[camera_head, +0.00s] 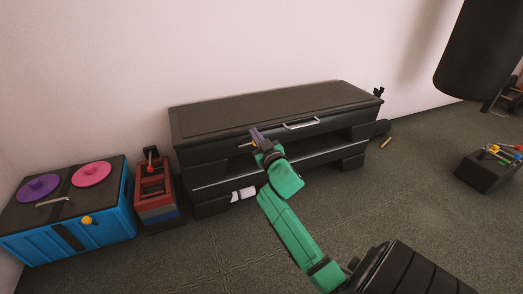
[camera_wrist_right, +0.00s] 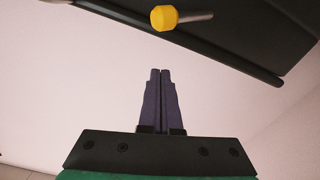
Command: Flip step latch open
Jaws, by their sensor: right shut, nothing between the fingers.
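The step (camera_head: 225,117) is a long, low black bench with a silver handle (camera_head: 301,123) on its front, against the wall. A small latch lever with a yellow knob (camera_wrist_right: 164,18) and a grey shaft shows on the black step in the right wrist view, beyond the fingertips. In the head view, a small yellowish part (camera_head: 253,144) beside my right gripper seems to be that knob. My right gripper (camera_head: 255,132) has purple fingers, shut and empty; it also shows in the wrist view (camera_wrist_right: 160,72), apart from the knob. My left gripper is out of view.
A blue box (camera_head: 75,230) with purple and pink discs and a red box (camera_head: 154,188) stand at left. A black box (camera_head: 487,174) with coloured parts is at right. A dark hanging cylinder (camera_head: 480,50) is at upper right. The floor in front is mostly clear.

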